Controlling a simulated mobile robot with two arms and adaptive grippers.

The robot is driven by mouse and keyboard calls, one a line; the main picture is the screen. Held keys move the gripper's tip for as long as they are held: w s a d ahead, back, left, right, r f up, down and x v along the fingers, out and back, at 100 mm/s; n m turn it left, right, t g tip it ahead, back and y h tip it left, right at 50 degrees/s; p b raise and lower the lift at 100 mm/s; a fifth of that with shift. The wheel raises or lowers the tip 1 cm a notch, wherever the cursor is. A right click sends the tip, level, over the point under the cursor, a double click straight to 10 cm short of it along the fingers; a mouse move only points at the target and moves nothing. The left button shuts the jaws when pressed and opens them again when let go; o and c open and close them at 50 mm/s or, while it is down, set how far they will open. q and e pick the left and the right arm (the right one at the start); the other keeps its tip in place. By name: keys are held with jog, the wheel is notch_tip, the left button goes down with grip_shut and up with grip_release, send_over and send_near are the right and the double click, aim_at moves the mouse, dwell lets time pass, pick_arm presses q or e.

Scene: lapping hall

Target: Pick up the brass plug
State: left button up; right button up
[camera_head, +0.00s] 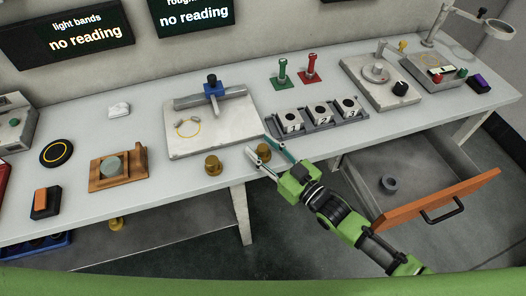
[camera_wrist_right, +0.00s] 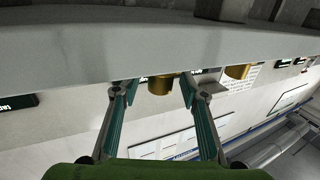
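Two short brass plugs stand near the front edge of the table. The right-hand brass plug (camera_head: 263,152) is between the spread fingers of my right gripper (camera_head: 259,146) in the head view. The left-hand brass plug (camera_head: 213,165) stands apart from it, to the left. In the right wrist view, one brass plug (camera_wrist_right: 161,85) shows between the open fingertips (camera_wrist_right: 160,92), and another (camera_wrist_right: 237,72) is outside them to the right. I see no finger touching a plug. My left gripper is not in view.
A grey plate with a blue-clamped bar (camera_head: 185,145) lies behind the plugs. A rack with numbered blocks (camera_head: 307,126) is close to the right. An open drawer with an orange front (camera_head: 455,200) sticks out below the table.

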grip_shut()
jog(key=shift+r, duration=0.1)
